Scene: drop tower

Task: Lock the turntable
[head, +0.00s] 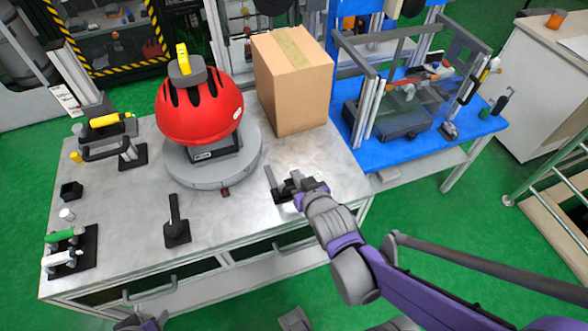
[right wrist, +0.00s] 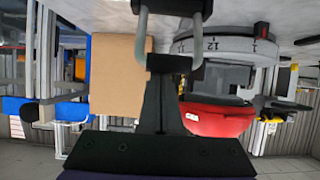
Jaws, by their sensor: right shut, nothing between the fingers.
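The turntable (head: 190,176) is a round grey disc on the metal workbench, carrying a red helmet (head: 198,108) on a dark mount. Its numbered rim (right wrist: 225,45) shows upside down in the right wrist view. A small red mark (head: 225,192) sits at its front edge. My right gripper (head: 290,184) is low over the bench, right of the turntable and apart from it. It is shut and empty; its dark fingers (right wrist: 170,64) show in the right wrist view. Only a sliver of my left arm shows at the bottom edge.
A cardboard box (head: 290,85) stands behind the right gripper. A black upright lever on a base (head: 176,228) is at the bench front. Several handled tools stand at the left. A blue table (head: 480,122) with a framed rig adjoins on the right.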

